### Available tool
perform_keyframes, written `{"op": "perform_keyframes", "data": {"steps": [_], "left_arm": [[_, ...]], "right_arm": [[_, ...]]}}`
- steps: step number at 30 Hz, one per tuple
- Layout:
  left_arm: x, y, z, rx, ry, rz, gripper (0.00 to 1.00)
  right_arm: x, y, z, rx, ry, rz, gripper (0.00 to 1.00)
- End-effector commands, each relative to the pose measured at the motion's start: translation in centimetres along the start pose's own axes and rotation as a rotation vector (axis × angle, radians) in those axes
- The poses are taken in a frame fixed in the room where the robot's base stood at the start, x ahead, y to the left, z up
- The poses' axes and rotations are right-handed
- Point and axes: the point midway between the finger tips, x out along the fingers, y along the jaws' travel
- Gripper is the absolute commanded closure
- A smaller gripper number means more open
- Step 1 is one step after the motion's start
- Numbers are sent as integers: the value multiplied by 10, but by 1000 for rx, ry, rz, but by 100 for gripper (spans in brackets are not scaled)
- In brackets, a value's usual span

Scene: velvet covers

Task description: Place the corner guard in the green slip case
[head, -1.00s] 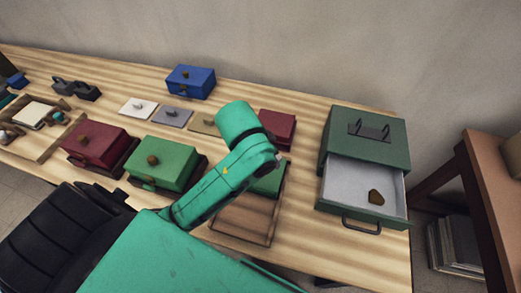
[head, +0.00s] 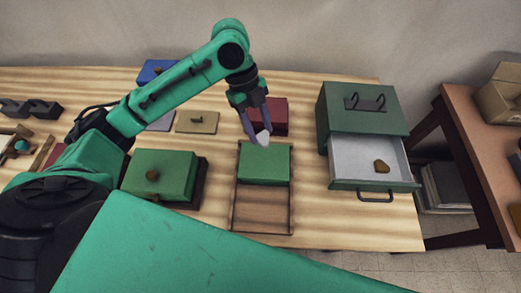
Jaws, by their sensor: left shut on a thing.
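My left gripper (head: 256,124) points down, shut on a small pale grey piece (head: 263,138), which I take to be the corner guard. The fingers hide part of it. It appears just above the far edge of a flat-topped green case (head: 264,166) in a wooden tray (head: 262,212); I cannot tell whether it touches. A green box with a brown knob (head: 160,168) stands left of the tray. I cannot tell for sure which green one is the slip case. My right gripper is not in view.
A dark green cabinet (head: 350,109) at right has its drawer (head: 345,160) open, with a small brown piece (head: 381,166) inside. A dark red box (head: 274,112) stands behind the tray. A tan plate (head: 197,122) and blue box (head: 150,71) lie further left.

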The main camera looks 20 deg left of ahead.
Motion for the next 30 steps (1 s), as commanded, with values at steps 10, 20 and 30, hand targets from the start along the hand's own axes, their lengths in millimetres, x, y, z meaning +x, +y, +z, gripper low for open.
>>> {"op": "perform_keyframes", "data": {"steps": [10, 20, 30], "left_arm": [[72, 0, 29, -2, 1, 1, 100], [105, -1, 43, 0, 0, -3, 100], [105, 0, 43, -1, -1, -3, 22]], "right_arm": [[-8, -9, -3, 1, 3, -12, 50], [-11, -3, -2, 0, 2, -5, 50], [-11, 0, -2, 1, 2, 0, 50]]}}
